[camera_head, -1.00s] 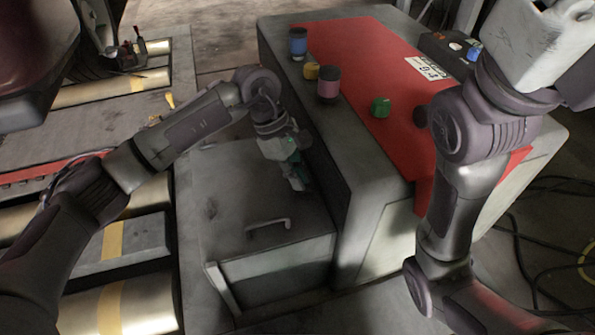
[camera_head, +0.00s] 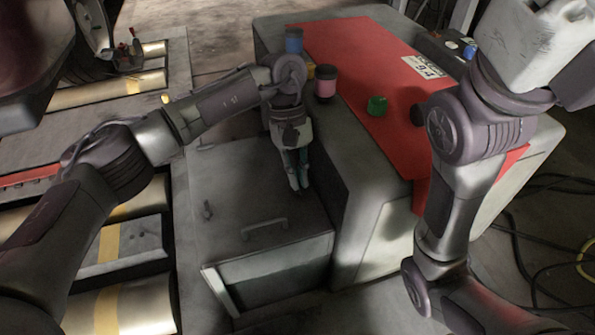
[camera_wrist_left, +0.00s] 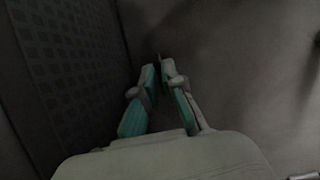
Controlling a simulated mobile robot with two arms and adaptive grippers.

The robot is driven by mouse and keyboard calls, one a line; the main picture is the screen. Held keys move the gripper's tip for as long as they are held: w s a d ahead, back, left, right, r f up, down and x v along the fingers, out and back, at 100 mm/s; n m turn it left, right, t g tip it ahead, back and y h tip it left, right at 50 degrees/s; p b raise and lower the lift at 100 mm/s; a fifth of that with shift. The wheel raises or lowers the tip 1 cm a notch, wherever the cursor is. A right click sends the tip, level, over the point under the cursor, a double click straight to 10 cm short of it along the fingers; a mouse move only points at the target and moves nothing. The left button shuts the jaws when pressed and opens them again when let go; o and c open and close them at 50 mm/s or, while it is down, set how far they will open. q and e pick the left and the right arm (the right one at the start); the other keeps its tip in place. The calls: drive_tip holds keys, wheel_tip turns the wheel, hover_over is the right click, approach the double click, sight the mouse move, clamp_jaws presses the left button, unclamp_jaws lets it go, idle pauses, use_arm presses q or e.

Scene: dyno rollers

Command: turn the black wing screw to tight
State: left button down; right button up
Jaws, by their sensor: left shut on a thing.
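My left gripper (camera_head: 299,186) points down at the right part of the grey box lid (camera_head: 230,180), beside the large grey case. Its fingers are nearly together, and in the left wrist view the fingertips (camera_wrist_left: 162,68) close on a small dark piece (camera_wrist_left: 160,57), which appears to be the black wing screw. The fingers and the poor light hide most of it, so I cannot tell its angle. A similar small dark fitting (camera_head: 207,209) stands on the lid's left side. My right gripper is out of view.
The large grey case (camera_head: 350,175) with a red mat (camera_head: 360,60) rises right of the lid. Blue (camera_head: 294,40), pink (camera_head: 326,82) and green (camera_head: 377,105) containers stand on it. A handle (camera_head: 265,230) is at the lid's front. Metal rollers (camera_head: 125,300) lie left.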

use_arm(q)
drive_tip(key=shift+s+a+f+m, duration=0.1)
drive_tip(key=shift+s+m, duration=0.1)
drive_tip(key=shift+m, duration=0.1)
drive_tip(key=c, duration=1.3)
unclamp_jaws()
drive_tip(key=shift+a, duration=0.1)
drive_tip(key=shift+w, duration=0.1)
drive_tip(key=shift+r, duration=0.3)
drive_tip(key=v, duration=1.1)
drive_tip(key=shift+r, duration=0.3)
